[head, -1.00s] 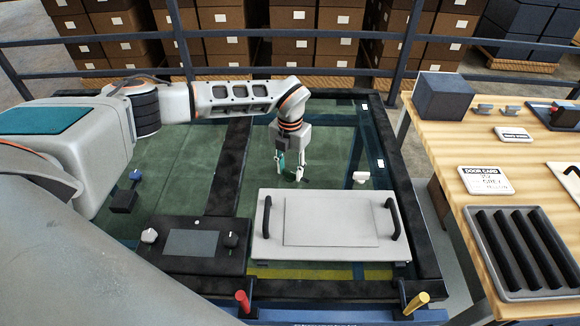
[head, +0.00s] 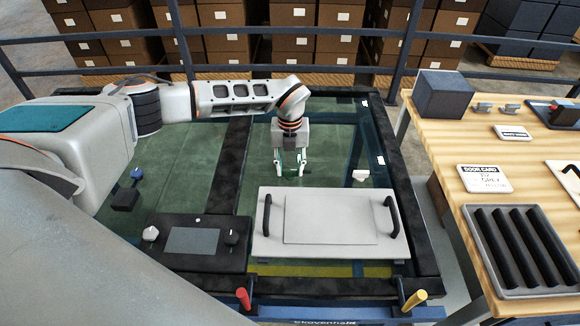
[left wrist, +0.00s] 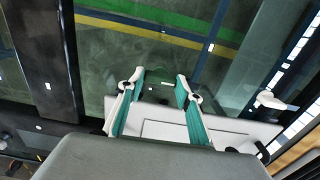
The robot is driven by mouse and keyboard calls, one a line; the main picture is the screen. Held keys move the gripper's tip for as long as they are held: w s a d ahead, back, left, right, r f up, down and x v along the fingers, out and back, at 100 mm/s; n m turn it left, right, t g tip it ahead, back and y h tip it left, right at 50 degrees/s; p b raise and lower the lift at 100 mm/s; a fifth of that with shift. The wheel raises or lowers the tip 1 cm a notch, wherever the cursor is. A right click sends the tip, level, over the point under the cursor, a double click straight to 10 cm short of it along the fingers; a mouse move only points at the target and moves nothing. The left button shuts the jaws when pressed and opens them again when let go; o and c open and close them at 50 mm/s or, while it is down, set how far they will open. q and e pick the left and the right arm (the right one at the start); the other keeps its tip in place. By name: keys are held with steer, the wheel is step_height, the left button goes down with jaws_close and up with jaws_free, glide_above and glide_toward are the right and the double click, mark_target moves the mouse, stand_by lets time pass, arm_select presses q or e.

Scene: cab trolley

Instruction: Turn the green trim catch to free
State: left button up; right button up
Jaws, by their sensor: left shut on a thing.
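My left gripper (head: 289,172) points down over the dark green glass panel, just beyond the pale board with two black handles. Its two fingers with teal pads are a little apart and closed about something small at the panel. That thing, the green trim catch (head: 290,173), is mostly hidden between the fingertips, and its turn position cannot be made out. My right gripper is not in view.
The pale board (head: 268,246) lies in front. A white knob (head: 360,175) is right of the gripper, a black console (head: 160,262) front left, a black block with a blue knob (head: 125,199) left. Red (head: 243,299) and yellow (head: 415,302) handles line the front edge. A wooden table (head: 440,150) stands right.

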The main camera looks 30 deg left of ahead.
mark_target(290, 170)
arm_select(q)
steer(key=o, duration=1.1)
step_height(290, 170, up, 12)
stand_by(0.5)
